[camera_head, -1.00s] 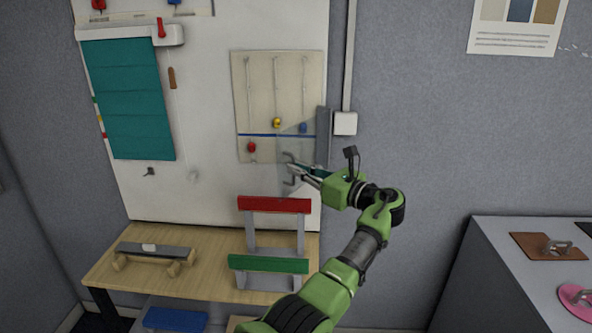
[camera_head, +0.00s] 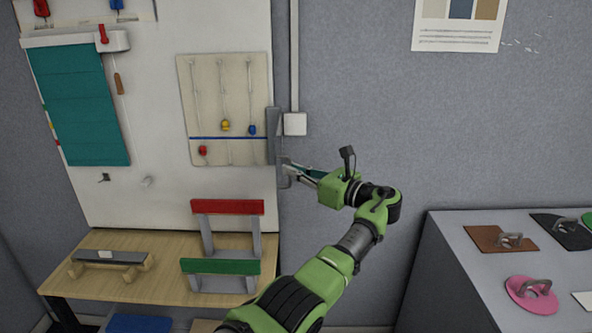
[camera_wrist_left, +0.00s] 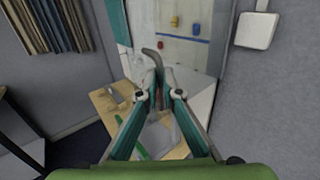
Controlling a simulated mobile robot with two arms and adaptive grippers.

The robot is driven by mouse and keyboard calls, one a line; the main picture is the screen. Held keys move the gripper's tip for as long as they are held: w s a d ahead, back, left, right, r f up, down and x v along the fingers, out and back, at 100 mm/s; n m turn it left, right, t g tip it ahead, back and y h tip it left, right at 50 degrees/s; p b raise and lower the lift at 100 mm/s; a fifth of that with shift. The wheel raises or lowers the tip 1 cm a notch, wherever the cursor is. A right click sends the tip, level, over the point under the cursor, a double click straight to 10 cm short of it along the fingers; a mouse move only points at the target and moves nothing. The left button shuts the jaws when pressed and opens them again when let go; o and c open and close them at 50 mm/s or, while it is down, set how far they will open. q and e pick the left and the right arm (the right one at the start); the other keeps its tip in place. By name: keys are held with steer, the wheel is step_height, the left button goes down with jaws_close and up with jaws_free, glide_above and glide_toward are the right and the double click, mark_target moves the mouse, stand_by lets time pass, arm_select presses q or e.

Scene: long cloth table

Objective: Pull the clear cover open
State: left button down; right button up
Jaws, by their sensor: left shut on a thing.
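The clear cover (camera_head: 273,138) is nearly edge-on in the head view, a thin greyish strip at the right edge of the beige bead panel (camera_head: 203,110). The panel's face shows uncovered, with red, yellow and blue beads. My left gripper (camera_head: 288,172) is just right of and below the panel, at the cover's lower end, and is shut on what looks like the cover's handle. In the left wrist view, a grey hooked piece (camera_wrist_left: 152,56) stands by the fingertips (camera_wrist_left: 158,92). The exact grip is partly hidden by the fingers. My right gripper is not in view.
A wooden table (camera_head: 100,270) stands below the board, with red (camera_head: 227,207) and green (camera_head: 220,267) slatted pieces on it. A white wall box (camera_head: 295,124) is right of the panel. A grey counter (camera_head: 445,230) holds handled pieces at the right.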

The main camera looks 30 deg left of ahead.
arm_select(q)
steer(key=shift+a+r, duration=0.35)
steer(key=shift+r, duration=0.2)
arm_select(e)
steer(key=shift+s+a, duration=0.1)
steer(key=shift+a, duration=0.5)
arm_select(q)
steer(key=c, duration=2.3)
jaws_free()
steer(key=shift+w, duration=0.1)
steer(key=shift+c, duration=0.2)
steer(key=shift+o, duration=0.6)
steer(key=shift+w+a+f, duration=0.15)
steer(key=shift+a+f, duration=0.15)
steer(key=s+d, duration=0.2)
steer(key=d, duration=1)
steer(key=shift+f, duration=0.25)
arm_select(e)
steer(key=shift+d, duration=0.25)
arm_select(q)
steer(key=shift+s, duration=0.1)
